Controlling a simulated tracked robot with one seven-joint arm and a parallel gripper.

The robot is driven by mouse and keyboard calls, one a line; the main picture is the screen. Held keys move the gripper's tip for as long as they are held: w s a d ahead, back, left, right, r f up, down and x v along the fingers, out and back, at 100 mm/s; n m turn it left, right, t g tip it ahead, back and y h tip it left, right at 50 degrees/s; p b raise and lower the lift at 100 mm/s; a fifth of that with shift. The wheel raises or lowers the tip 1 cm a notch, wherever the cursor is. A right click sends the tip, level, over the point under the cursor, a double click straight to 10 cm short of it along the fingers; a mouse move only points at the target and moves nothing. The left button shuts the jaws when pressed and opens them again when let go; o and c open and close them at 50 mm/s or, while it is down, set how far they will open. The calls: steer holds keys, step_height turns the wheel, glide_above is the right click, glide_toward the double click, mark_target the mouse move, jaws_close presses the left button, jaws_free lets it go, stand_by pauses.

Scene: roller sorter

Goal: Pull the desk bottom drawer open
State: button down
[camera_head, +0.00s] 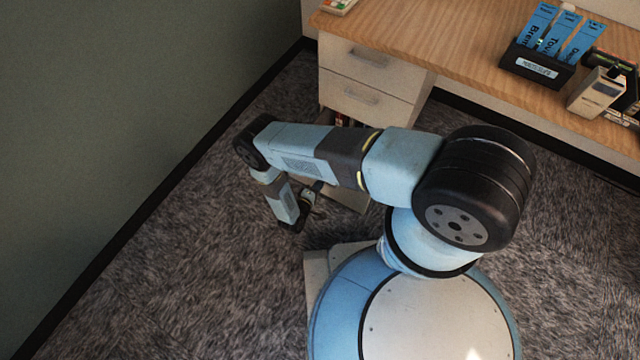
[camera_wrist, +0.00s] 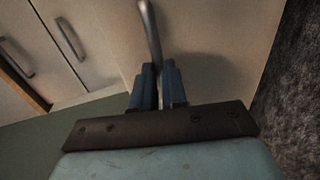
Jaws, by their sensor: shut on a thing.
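The desk's bottom drawer (camera_head: 346,196) stands out from the desk, partly hidden under my arm in the head view. Its pale front fills much of the wrist view (camera_wrist: 220,35). The drawer's grey metal handle (camera_wrist: 150,25) runs down between my two blue fingers. My gripper (camera_wrist: 158,75) is shut on this handle. In the head view my gripper (camera_head: 308,199) is low at the drawer front, and the handle is hard to make out there. The two upper drawers (camera_head: 365,58) are shut, each with a grey bar handle.
The wooden desk top (camera_head: 440,40) holds a black file holder (camera_head: 535,65) with blue folders and a beige device (camera_head: 597,93) on the right. A green wall (camera_head: 120,100) runs along the left. Grey carpet (camera_head: 170,270) between wall and my base is clear.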

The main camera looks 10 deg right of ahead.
steer(key=shift+s+f, duration=0.15)
steer(key=shift+f, duration=0.05)
steer(key=c, duration=1.2)
jaws_free()
steer(key=shift+r, duration=0.1)
steer(key=shift+o, duration=0.2)
steer(key=v, duration=1.3)
steer(key=shift+s+a, duration=0.2)
